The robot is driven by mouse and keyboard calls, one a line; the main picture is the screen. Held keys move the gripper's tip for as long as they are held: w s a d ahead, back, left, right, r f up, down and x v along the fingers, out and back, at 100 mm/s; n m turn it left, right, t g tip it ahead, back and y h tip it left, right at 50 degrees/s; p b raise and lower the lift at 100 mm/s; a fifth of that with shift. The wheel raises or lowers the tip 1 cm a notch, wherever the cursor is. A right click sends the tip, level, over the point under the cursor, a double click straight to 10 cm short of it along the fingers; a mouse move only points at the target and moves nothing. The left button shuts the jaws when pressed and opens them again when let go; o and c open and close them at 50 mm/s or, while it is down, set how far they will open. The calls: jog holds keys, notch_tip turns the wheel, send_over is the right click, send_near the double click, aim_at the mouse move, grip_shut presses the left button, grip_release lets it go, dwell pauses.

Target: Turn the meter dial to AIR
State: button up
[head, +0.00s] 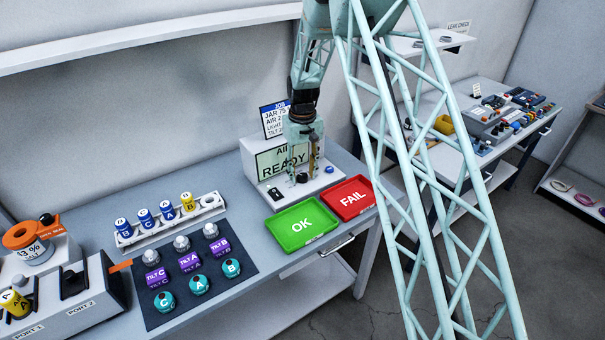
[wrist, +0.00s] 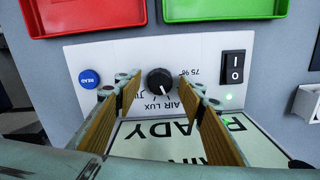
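The meter (head: 257,196) is a white box with a green display (head: 283,162), where I read READY under a partly hidden AIR. In the wrist view its black round dial (wrist: 160,82) sits on the white front panel (wrist: 200,50), with AIR and LUX labels beside it on the display side. A light mark shows on the dial's lower part, toward those labels; its exact setting is too small to tell. My gripper (wrist: 163,88) is open, one finger on each side of the dial, with gaps to it. In the head view my gripper (head: 303,180) is over the meter's front.
The panel also has a blue READ button (wrist: 89,79) and a black rocker switch (wrist: 236,66) near a lit green lamp (wrist: 229,97). The green OK tray (head: 300,224) and red FAIL tray (head: 350,198) lie close in front. A job sign (head: 275,119) stands behind.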

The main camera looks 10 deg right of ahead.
aim_at(302, 176)
jog(key=shift+r, duration=0.1)
notch_tip(302, 176, up, 12)
dwell(1.0)
dwell(0.4)
jog(key=s+r+t+b, duration=0.2)
jog(key=s+r+b, duration=0.1)
jog(key=s+r, duration=2.3)
jog(key=s+f+m+t+b, duration=0.1)
jog(key=s+t+b, duration=0.1)
jog(key=s, duration=3.1)
jog(key=shift+s+f+m, duration=0.15)
jog(key=shift+s+m, duration=0.15)
jog(key=shift+s, duration=0.05)
